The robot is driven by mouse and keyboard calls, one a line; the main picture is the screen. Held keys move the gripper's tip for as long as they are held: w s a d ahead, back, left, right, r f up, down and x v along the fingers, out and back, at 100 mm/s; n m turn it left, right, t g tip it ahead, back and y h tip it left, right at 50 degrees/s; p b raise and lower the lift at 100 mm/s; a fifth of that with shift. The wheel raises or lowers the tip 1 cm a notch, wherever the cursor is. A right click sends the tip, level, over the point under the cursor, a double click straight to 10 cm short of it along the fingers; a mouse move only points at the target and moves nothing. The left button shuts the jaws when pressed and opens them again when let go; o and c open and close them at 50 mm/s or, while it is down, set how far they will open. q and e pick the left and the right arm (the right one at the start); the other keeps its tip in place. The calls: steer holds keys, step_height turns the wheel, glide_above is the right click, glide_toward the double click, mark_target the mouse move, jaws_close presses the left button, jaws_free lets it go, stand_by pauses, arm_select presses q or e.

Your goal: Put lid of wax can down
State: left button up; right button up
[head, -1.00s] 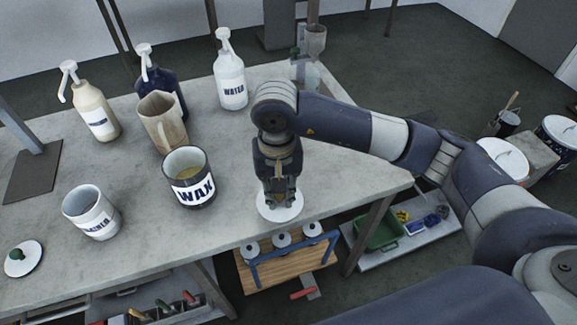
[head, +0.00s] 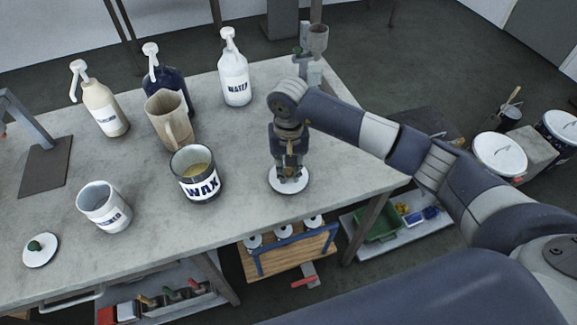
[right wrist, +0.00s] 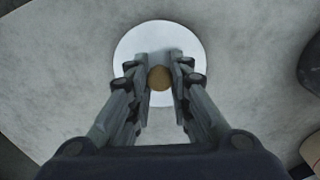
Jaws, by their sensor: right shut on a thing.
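The wax can (head: 197,174) stands open on the table, dark with a white WAX label and yellowish contents. Its lid (head: 288,180) is a white disc to the right of the can, near the table's front right edge. My right gripper (head: 289,172) points down over the lid and is shut on its knob. In the right wrist view the lid (right wrist: 137,43) lies flat between the fingertips, with a round tan knob (right wrist: 159,78) between them. The lid looks at or very near the tabletop; the exact contact is hidden. My left gripper is not in view.
A white open can (head: 104,207) and a lid with a green knob (head: 40,250) are at the left. A jug (head: 166,120) and pump bottles, including the water bottle (head: 235,80), stand behind the wax can. The table (head: 240,150) is clear between can and lid.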

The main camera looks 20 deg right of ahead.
mark_target(288, 169)
steer(key=shift+f, duration=0.15)
steer(key=o, duration=0.9)
steer(key=shift+r, duration=0.25)
steer(key=shift+w+r, duration=0.1)
steer(key=shift+r, duration=0.2)
steer(key=shift+r+b, duration=1.8)
steer(key=shift+r, duration=3.85)
